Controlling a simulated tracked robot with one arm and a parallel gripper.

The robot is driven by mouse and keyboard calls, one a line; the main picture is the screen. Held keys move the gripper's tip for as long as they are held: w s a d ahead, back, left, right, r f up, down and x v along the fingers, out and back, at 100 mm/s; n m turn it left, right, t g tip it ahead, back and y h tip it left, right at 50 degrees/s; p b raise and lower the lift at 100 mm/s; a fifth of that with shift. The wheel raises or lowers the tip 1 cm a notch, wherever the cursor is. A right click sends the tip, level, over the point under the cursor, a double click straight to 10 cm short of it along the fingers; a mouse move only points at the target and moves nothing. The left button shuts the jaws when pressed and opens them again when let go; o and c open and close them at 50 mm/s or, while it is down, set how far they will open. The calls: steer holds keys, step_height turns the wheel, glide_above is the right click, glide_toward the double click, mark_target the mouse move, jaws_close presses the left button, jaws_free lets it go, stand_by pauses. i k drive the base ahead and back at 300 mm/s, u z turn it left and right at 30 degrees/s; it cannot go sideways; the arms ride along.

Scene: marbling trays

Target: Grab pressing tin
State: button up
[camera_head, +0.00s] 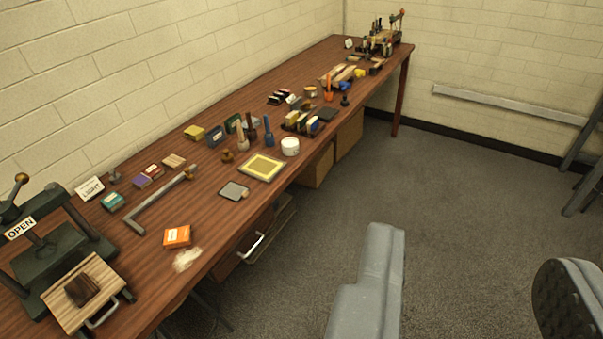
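I cannot tell for sure which thing is the pressing tin. A small white round tin (290,146) stands upright near the table's front edge, past the middle. A flat grey, tin-like piece (234,190) lies nearer, beside a yellow-framed panel (262,167). An orange box (177,236) lies closer still. My gripper (475,250) shows at the lower right as two grey fingers spread wide apart, the right one with a dark textured pad. It is open and empty, over the floor to the right of the table and apart from everything on it.
A long brown table (200,260) runs along the left wall. A dark press (60,245) with an OPEN sign stands at its near end. Several bottles, boxes and tools crowd the tabletop. Cardboard boxes (349,137) sit beneath.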

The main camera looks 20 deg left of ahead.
mark_target(235, 191)
steer(key=z, duration=0.15)
steer(key=i, duration=1.25)
steer(key=u, duration=0.65)
steer(key=i, duration=0.35)
steer(key=u, duration=0.3)
